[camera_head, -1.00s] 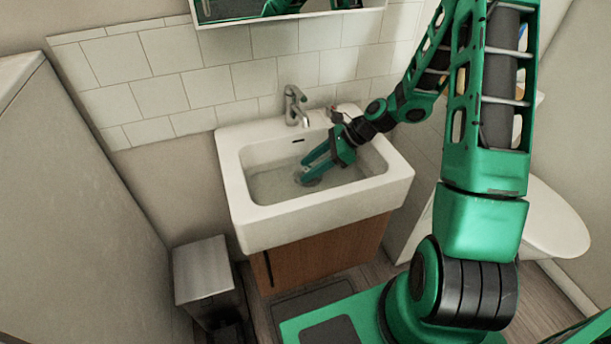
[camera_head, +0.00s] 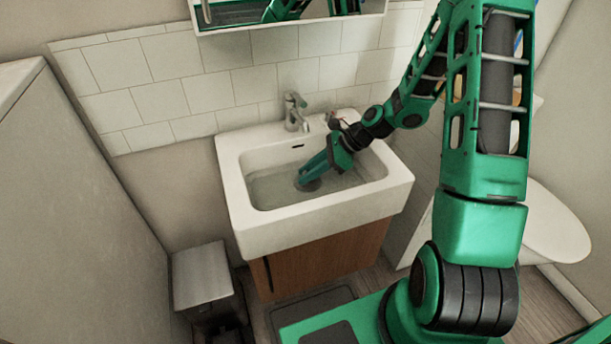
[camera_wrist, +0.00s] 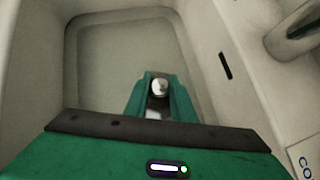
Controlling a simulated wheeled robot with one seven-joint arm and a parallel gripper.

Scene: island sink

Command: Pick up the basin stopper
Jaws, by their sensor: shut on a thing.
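The basin stopper (camera_wrist: 160,87) is a small shiny metal piece between my fingertips in the wrist view. My gripper (camera_head: 303,180) reaches down into the basin from the right. In the wrist view my gripper (camera_wrist: 160,84) is shut on the stopper. I cannot tell whether the stopper is clear of the basin floor.
A metal faucet (camera_head: 295,112) stands at the back rim of the sink. The basin walls surround my gripper. A wooden cabinet (camera_head: 325,258) is below, and a bin (camera_head: 201,275) stands on the floor at the left. A mirror cabinet (camera_head: 290,18) hangs above.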

